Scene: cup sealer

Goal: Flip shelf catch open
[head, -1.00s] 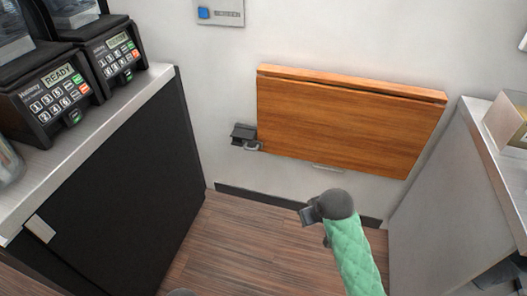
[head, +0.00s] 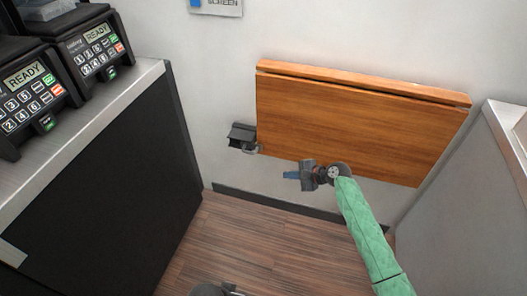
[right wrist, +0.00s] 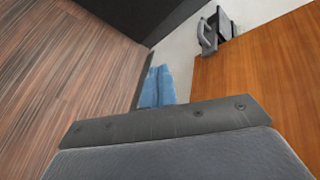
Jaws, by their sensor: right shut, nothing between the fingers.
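The wooden shelf panel (head: 350,125) hangs folded flat against the white wall in the head view. The catch, a dark bracket with a grey metal loop (head: 242,138), sits on the wall at the panel's lower left edge. In the right wrist view the catch (right wrist: 210,32) is at the top, beside the panel (right wrist: 260,75). My right gripper (head: 291,175) is just below the panel's lower edge, right of and below the catch, apart from it. Its blue fingers (right wrist: 158,88) are together and empty, pointing left toward the catch side.
A dark-sided counter (head: 110,190) with two keypad machines (head: 95,45) stands at left. Another light counter (head: 480,190) stands at right. The wood floor (head: 260,245) between them is clear. A dark baseboard (head: 260,200) runs below the panel.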

